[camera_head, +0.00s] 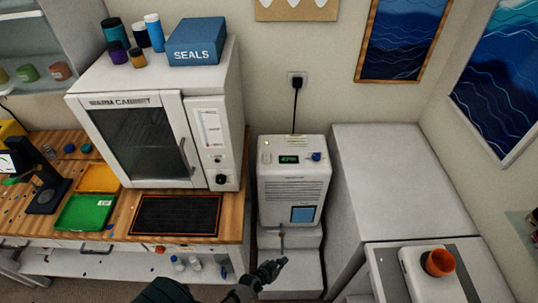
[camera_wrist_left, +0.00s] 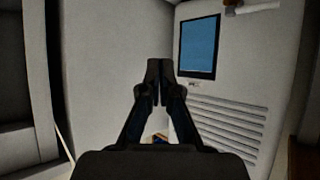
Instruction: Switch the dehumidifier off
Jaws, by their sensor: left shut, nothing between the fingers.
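The dehumidifier (camera_head: 292,182) is a white box on a stepped white stand in the head view. Its green display (camera_head: 289,160) is lit, with a small blue knob (camera_head: 316,156) to the right of it on the top panel. A blue window (camera_head: 302,214) is low on its front. My left gripper (camera_head: 282,262) is below and in front of the dehumidifier, apart from the knob. In the left wrist view its fingers (camera_wrist_left: 157,82) are shut and empty, with the dehumidifier's vents (camera_wrist_left: 225,125) and blue window behind. My right gripper is not in view.
The warm cabinet (camera_head: 216,100) stands on the wooden bench to the left. A large white block (camera_head: 395,175) stands close on the right. A black cord (camera_head: 295,112) runs up to the wall socket. A small grey fitting (camera_head: 281,237) juts out below the dehumidifier's front.

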